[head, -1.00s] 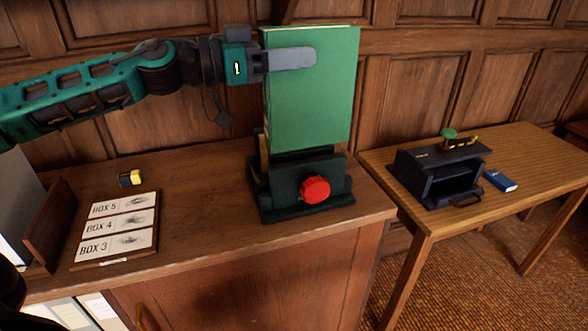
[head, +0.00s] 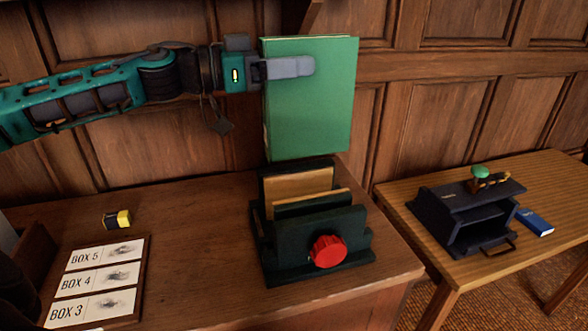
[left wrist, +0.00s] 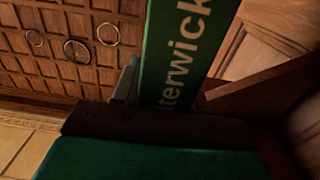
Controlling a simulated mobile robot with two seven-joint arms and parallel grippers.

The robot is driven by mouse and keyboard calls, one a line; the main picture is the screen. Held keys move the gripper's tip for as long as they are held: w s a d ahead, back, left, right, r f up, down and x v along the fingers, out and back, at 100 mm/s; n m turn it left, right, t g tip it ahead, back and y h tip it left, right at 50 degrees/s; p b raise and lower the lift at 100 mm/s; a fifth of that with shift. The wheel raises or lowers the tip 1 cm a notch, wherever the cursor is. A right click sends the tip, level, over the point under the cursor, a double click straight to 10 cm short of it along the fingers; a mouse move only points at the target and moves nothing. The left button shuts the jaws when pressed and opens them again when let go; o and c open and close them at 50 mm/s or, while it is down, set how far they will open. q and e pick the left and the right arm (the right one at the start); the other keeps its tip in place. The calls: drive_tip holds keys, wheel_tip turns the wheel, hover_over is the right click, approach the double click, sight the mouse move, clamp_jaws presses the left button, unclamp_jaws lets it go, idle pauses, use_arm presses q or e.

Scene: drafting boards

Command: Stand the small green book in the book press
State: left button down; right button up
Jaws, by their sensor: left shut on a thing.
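The green book (head: 310,110) is upright in my left gripper (head: 290,67), which is shut on it near its top left edge. Its spine, with pale lettering, shows in the left wrist view (left wrist: 172,60). The book press (head: 312,228) is dark green with wooden inner boards and a red knob (head: 327,251). It stands near the right end of the cabinet top. The book hangs above the press, its lower edge clear of the boards in the head view. The gap between the boards looks empty. My right gripper is not in view.
A card board (head: 98,282) with box labels and a small yellow-black object (head: 117,219) lie on the cabinet top (head: 190,240) to the left. A lower table (head: 420,205) at right holds a black device (head: 465,212) and a blue box (head: 535,222). A panelled wall stands behind.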

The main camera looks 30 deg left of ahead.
use_arm(q)
hover_over(290, 136)
drive_tip(key=w+a, duration=0.1)
drive_tip(key=w, duration=0.1)
wheel_tip(290, 136, down, 6)
drive_tip(key=shift+f, duration=0.1)
wheel_tip(290, 136, down, 6)
drive_tip(key=b, duration=0.2)
drive_tip(key=shift+f+b, duration=0.25)
drive_tip(key=shift+b, duration=0.1)
drive_tip(key=shift+f+b, duration=0.3)
drive_tip(key=shift+f, duration=2.2)
drive_tip(key=shift+f, duration=0.15)
drive_tip(key=c, duration=0.6)
unclamp_jaws()
drive_tip(key=shift+s+f, duration=0.1)
drive_tip(key=shift+f, duration=0.05)
drive_tip(key=shift+a, duration=0.1)
